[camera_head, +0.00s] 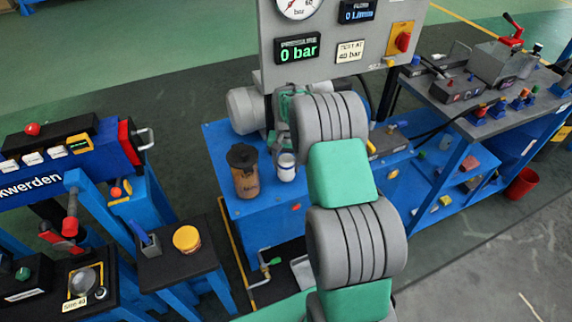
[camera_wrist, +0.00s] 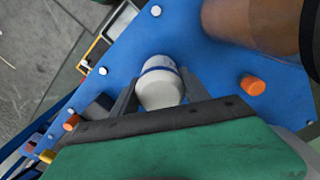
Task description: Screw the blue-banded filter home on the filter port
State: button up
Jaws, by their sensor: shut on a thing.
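The blue-banded filter (camera_wrist: 160,84) is a white rounded canister with a blue band near its far end in the wrist view. My gripper (camera_wrist: 158,90) has a dark finger on each side of it and is shut on it. In the head view the white filter (camera_head: 287,172) stands upright on the blue bench top, below the end of my arm. The filter port is hidden, so I cannot tell how the filter sits on it. My fingers are hard to make out in the head view.
A brown canister with a black cap (camera_head: 246,178) stands close left of the filter. A grey panel (camera_head: 330,75) with a gauge and a 0 bar display rises behind. A grey motor (camera_head: 246,110) is beside it. An orange knob (camera_wrist: 252,85) is on the blue surface.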

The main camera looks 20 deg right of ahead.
jog(key=shift+c, duration=1.4)
jog(key=m, duration=0.4)
grip_shut()
jog(key=shift+m, duration=0.6)
jog(key=m, duration=0.2)
jog(key=shift+m, duration=0.3)
jog(key=m, duration=0.2)
jog(key=shift+m, duration=0.3)
jog(key=m, duration=0.2)
jog(key=shift+m, duration=0.3)
jog(key=m, duration=0.2)
jog(key=shift+m, duration=0.3)
